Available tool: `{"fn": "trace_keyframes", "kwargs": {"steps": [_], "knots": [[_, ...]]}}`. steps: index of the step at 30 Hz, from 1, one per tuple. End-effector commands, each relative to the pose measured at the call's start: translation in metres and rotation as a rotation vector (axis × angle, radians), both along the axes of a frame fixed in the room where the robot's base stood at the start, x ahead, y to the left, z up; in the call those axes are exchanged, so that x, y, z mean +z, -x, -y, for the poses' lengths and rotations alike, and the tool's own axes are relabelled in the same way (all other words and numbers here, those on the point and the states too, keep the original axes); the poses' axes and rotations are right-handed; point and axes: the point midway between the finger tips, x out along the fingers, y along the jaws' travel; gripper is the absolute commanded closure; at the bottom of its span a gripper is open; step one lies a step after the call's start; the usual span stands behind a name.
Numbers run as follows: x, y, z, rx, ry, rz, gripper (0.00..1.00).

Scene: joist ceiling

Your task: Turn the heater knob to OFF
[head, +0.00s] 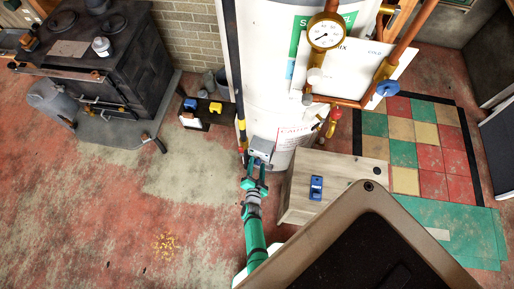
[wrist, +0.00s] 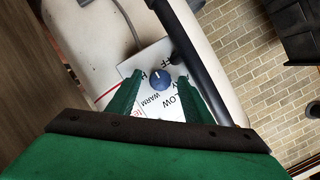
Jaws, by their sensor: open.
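The heater knob (wrist: 160,79) is a round blue dial with a white pointer mark on a light control plate (wrist: 150,54) in the wrist view. Lettering around it includes LOW and WARM, with a partly covered word ending in FF near its upper side. The plate is on the white heater tank (head: 285,80); its control box (head: 261,148) shows in the head view. My gripper (wrist: 153,90) is open, its green fingers on either side of the knob. I cannot tell whether they touch it. In the head view my gripper (head: 256,172) is at the box's lower front.
A dark pole (head: 235,75) runs down the tank's left side. A wooden cabinet (head: 300,205) with a blue item (head: 316,188) stands right of my gripper. A black stove (head: 95,70) is at the left. The floor at left is mostly clear.

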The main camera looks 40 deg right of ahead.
Motion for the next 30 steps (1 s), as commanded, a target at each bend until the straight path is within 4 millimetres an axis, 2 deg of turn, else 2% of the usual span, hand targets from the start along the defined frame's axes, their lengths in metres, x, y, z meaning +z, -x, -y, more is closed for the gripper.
{"fn": "trace_keyframes", "kwargs": {"steps": [6,11,12,22,30], "knots": [[-0.0001,0.0004,0.0005,-0.001,0.0,0.0,0.54],[-0.0001,0.0007,0.0007,-0.002,-0.001,0.0,0.92],[-0.0001,0.0008,0.0007,-0.002,-0.001,0.0,0.95],[0.0,0.001,0.0008,-0.004,0.015,-0.025,0.95],[0.0004,0.0016,0.0013,-0.008,0.076,-0.134,0.95]]}}
